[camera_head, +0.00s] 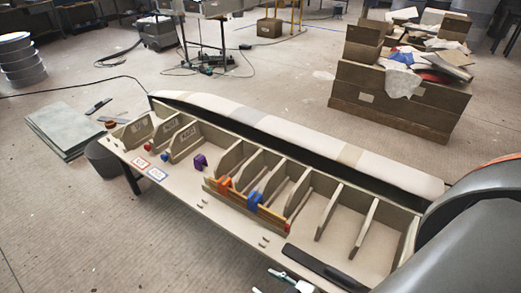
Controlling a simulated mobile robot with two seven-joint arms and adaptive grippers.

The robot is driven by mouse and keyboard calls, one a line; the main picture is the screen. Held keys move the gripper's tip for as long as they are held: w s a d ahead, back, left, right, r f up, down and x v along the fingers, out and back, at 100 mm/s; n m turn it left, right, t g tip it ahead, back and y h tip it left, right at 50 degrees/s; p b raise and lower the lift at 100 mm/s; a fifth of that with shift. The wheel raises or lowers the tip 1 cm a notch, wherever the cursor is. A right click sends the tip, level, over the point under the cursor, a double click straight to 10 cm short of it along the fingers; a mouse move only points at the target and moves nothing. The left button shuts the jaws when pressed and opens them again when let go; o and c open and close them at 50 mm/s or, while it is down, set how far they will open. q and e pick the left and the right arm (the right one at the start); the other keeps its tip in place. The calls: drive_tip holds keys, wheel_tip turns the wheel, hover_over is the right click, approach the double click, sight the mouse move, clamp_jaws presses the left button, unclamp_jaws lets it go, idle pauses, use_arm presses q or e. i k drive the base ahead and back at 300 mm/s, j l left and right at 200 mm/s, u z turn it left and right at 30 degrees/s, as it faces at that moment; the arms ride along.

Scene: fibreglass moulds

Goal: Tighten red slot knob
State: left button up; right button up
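The red slot knob (147,147) is a small red piece at the left end of the mould bench (180,187), by the first upright ribs. Its fine shape and tightness are too small to tell. A red-bordered label (145,163) lies in front of it. A blue knob (165,157) and a blue-bordered label (157,174) are just to the right. A large dark grey part of my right arm fills the lower right corner, far from the red knob. My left gripper is not in view.
A purple piece (200,162), an orange clamp (223,185) and a blue clamp (255,201) sit along the bench. A black bar (318,267) lies at its front right. A cluttered wooden crate (390,114) stands behind. Grey sheets (66,127) lie left. The foreground floor is clear.

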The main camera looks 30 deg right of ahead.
sight(148, 148)
drive_tip(key=i+j+z, duration=0.1)
drive_tip(key=z, duration=0.55)
drive_tip(key=i+j+z, duration=0.15)
drive_tip(key=j+z, duration=0.15)
drive_tip(key=j, duration=0.15)
drive_tip(key=j+z, duration=0.3)
drive_tip(key=j, duration=0.15)
drive_tip(key=i+j, duration=0.15)
drive_tip(key=j, duration=0.5)
drive_tip(key=i+j+z, duration=0.15)
drive_tip(key=j, duration=1.15)
drive_tip(key=i+j, duration=0.25)
drive_tip(key=i, duration=0.25)
drive_tip(key=l+z, duration=0.05)
